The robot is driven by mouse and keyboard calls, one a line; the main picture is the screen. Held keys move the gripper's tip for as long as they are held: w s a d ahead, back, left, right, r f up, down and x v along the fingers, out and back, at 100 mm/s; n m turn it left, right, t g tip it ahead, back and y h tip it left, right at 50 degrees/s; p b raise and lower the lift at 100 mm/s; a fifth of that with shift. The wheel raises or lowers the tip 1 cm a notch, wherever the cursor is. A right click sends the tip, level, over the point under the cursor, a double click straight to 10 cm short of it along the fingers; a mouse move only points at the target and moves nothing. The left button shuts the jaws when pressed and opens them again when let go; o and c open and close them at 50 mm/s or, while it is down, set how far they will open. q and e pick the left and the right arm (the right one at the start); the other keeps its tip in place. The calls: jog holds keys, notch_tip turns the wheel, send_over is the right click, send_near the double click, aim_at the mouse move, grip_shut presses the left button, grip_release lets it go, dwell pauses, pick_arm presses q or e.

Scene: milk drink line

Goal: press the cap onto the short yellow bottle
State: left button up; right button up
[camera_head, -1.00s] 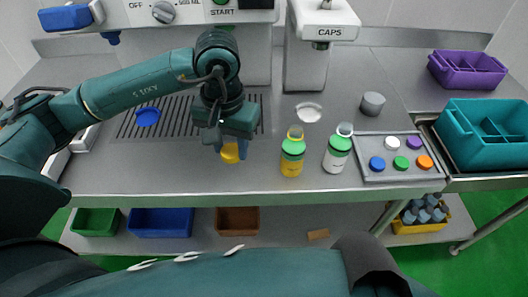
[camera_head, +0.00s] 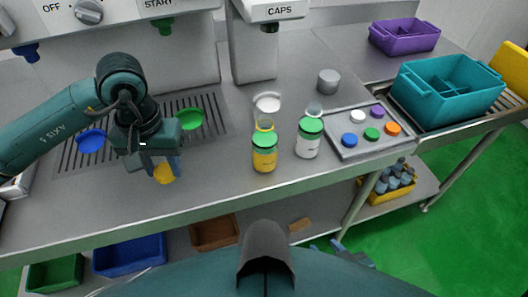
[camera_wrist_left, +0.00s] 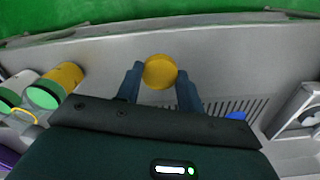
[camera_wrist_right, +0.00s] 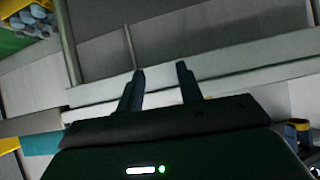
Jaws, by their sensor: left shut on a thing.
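The short yellow bottle (camera_head: 264,154) stands upright on the counter with a green cap (camera_head: 265,139) on its top. In the left wrist view the yellow bottle (camera_wrist_left: 68,75) and its green cap (camera_wrist_left: 43,97) lie at the left. My left gripper (camera_head: 155,168) is left of the bottle and apart from it, pointing down. Its fingers (camera_wrist_left: 160,82) are shut on a round yellow piece (camera_wrist_left: 160,72), which also shows in the head view (camera_head: 164,174). Whether this piece touches the counter is unclear. My right gripper (camera_wrist_right: 160,72) is open and empty, low beside the counter.
A white bottle (camera_head: 308,147) with a green cap stands right of the yellow one. Beyond are a tray (camera_head: 347,154) of coloured buttons and a teal crate (camera_head: 440,100). The caps dispenser (camera_head: 255,45) stands behind. The counter between gripper and bottle is clear.

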jog(key=shift+o, duration=0.3)
